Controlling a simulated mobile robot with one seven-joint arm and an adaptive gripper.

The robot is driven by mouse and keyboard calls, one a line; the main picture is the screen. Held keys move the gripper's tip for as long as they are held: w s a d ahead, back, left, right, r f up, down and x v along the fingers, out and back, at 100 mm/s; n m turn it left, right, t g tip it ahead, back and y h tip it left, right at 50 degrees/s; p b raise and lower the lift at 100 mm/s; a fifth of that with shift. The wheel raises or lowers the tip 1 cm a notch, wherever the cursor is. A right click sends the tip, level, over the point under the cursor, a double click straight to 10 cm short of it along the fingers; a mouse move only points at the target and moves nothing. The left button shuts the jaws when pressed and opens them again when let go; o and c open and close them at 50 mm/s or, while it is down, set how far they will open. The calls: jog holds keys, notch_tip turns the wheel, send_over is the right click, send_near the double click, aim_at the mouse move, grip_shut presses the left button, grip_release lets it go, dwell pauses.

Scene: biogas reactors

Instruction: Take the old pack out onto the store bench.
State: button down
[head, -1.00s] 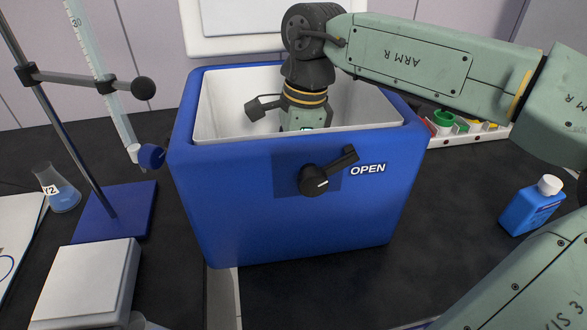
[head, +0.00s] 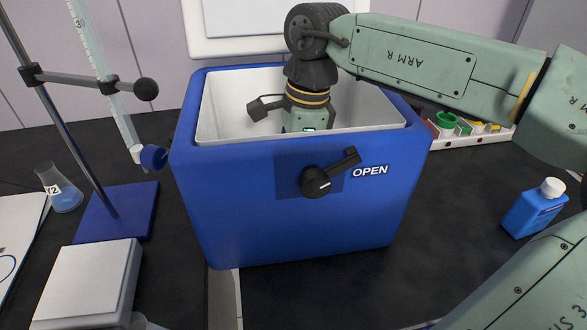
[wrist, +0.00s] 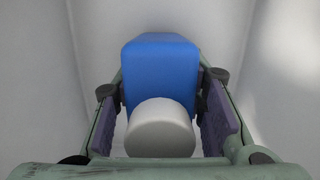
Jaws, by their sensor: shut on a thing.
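The pack, a blue block with a white round cap, shows in the wrist view (wrist: 160,65) between the two fingers of my gripper (wrist: 160,85). The gripper is shut on its blue sides, and the cap faces the camera. In the head view my wrist reaches down into the open blue box with white inner walls (head: 240,215). The front wall of the box hides the fingers and the pack there. I cannot tell whether the pack touches the box floor. A black handle (head: 325,181) on the box front points to the OPEN label (head: 370,171).
A clamp stand with a tube (head: 92,150) and a flask (head: 60,188) stand left of the box. A white-topped device (head: 85,285) lies front left. A similar blue bottle (head: 534,209) stands on the dark bench at right. A rack of coloured items (head: 470,140) sits behind it.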

notch_tip(320, 180, up, 28)
jog(key=p, duration=0.7)
